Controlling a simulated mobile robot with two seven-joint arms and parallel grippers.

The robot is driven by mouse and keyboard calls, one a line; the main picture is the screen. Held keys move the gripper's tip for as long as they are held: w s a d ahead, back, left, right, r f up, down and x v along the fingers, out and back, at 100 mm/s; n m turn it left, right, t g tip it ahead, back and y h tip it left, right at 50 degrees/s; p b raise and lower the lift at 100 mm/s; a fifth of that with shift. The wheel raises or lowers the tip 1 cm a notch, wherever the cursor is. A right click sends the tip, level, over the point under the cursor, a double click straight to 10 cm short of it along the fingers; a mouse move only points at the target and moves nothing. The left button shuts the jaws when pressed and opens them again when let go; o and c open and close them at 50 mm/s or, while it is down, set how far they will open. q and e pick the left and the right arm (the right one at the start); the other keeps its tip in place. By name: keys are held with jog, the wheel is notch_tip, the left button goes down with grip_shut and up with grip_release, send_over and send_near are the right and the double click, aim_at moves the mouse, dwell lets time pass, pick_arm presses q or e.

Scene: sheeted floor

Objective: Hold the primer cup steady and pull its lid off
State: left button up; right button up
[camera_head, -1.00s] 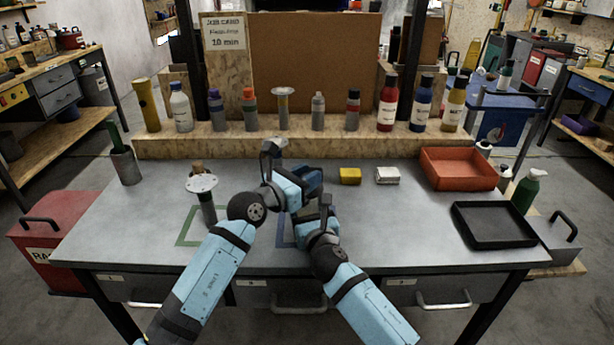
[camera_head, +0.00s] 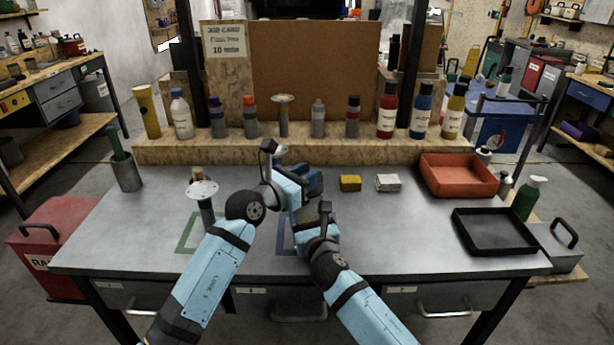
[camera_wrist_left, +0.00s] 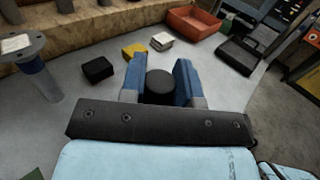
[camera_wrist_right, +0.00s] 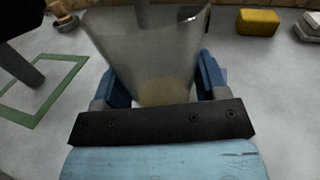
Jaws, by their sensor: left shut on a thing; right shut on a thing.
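My left gripper (camera_head: 312,184) is above the middle of the bench. In the left wrist view its blue fingers (camera_wrist_left: 160,80) are shut on a round black lid (camera_wrist_left: 160,86). My right gripper (camera_head: 301,226) is lower and nearer. In the right wrist view its fingers (camera_wrist_right: 165,85) are shut around a translucent, tapered primer cup (camera_wrist_right: 150,62), with something pale yellowish low in it. A grey shape shows through or behind the cup's upper part. The head view hides the cup and lid behind my grippers. I cannot tell whether lid and cup still touch.
A yellow block (camera_head: 350,183) and a white block (camera_head: 388,183) lie right of my grippers. A red tray (camera_head: 458,190) and a black tray (camera_head: 495,250) are farther right. A disc-topped tool (camera_head: 203,192) stands left, by a green outline (camera_head: 186,246).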

pick_arm(q)
jog(key=shift+r, duration=2.05)
pick_arm(e)
jog(key=o, duration=1.3)
jog(key=shift+o, duration=0.2)
jog(key=shift+s, duration=0.1)
